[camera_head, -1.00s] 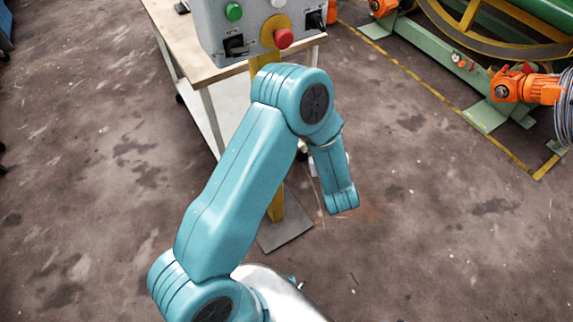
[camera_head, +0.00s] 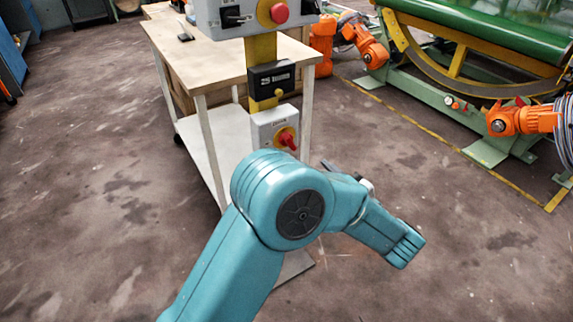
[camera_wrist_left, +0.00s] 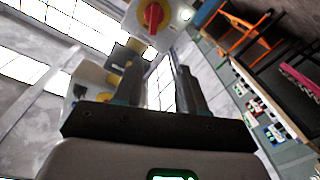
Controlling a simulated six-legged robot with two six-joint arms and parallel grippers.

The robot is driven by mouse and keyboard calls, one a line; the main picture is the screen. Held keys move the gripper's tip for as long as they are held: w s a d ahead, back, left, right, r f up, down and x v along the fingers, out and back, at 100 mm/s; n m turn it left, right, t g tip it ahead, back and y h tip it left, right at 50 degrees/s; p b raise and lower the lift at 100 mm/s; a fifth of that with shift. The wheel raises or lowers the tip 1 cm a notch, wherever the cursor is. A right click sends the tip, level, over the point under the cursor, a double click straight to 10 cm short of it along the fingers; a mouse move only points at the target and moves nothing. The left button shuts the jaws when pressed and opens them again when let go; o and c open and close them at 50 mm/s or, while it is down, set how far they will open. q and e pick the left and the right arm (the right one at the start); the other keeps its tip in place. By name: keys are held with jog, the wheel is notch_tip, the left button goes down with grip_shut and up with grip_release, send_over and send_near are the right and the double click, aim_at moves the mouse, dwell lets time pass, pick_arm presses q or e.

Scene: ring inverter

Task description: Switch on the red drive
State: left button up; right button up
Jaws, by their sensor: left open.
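A small grey box (camera_head: 262,128) with a red rotary knob (camera_head: 287,140) on a yellow plate sits low on the yellow post (camera_head: 260,50). In the left wrist view, the red knob (camera_wrist_left: 152,17) shows upright beyond the fingertips, near the top. My left gripper (camera_wrist_left: 158,70) is open and empty, its two dark fingers apart and clear of the knob. In the head view my teal arm hides most of the gripper. A larger grey panel (camera_head: 205,18) above carries a red button (camera_head: 279,13) and black switches. No thing is clearly marked as the red drive. My right gripper is out of view.
A black box (camera_head: 270,78) is on the post between the two panels. A wooden-topped table (camera_head: 200,62) stands behind it. A green machine (camera_head: 480,30) with orange motors (camera_head: 510,120) stands at the right. The floor at the left and lower right is clear.

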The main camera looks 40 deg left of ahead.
aim_at(292, 145)
pick_arm(q)
jog(key=shift+t, duration=0.6)
jog(key=b+x, duration=0.1)
jog(key=x, duration=0.3)
jog(key=w+f+b+x, duration=0.1)
jog(key=b+x, duration=0.1)
jog(key=x, duration=0.2)
jog(key=f+b+x, duration=0.1)
jog(key=b+x, duration=0.1)
jog(key=x, duration=0.2)
jog(key=shift+w+a+f, duration=0.1)
jog(key=shift+w+f, duration=0.1)
jog(key=shift+w, duration=0.2)
jog(key=shift+w+a+r, duration=0.1)
jog(key=shift+w+a, duration=0.1)
jog(key=shift+a, duration=0.35)
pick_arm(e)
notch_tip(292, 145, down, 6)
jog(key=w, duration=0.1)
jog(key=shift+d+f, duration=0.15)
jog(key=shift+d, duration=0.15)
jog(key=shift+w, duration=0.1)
